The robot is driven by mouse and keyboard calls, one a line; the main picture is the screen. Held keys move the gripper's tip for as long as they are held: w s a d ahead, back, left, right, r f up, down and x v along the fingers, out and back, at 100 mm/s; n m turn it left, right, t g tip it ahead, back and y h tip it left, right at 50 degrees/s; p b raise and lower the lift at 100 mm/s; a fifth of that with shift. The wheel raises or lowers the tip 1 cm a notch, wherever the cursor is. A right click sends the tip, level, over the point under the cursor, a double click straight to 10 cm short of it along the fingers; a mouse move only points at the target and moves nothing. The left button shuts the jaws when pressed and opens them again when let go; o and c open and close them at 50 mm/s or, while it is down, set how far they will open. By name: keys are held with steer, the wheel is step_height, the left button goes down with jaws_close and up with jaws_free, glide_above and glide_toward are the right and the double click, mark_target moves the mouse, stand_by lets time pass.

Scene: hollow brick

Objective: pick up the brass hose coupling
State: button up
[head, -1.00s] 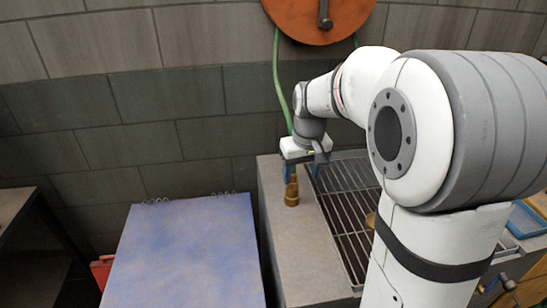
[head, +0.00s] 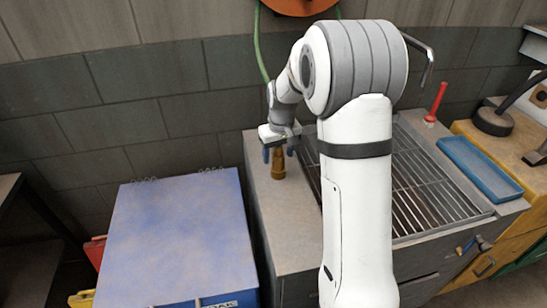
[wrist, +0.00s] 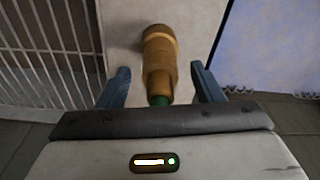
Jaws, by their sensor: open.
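The brass hose coupling (head: 278,163) stands on the grey counter top, left of the metal grate. In the wrist view the coupling (wrist: 159,50) is a stepped brass cylinder with a green hose end at its near side. I cannot tell the exact height of the fingertips. The gripper partly hides the coupling's upper end.
A green hose (head: 258,45) hangs from the orange reel (head: 300,5) on the brick wall. The metal grate (head: 425,185) lies right of the coupling. A blue box (head: 175,240) stands left of the counter (head: 290,235). A blue tray (head: 480,168) is farther right.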

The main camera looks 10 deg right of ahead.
steer(key=shift+f, duration=0.15)
steer(key=c, duration=1.1)
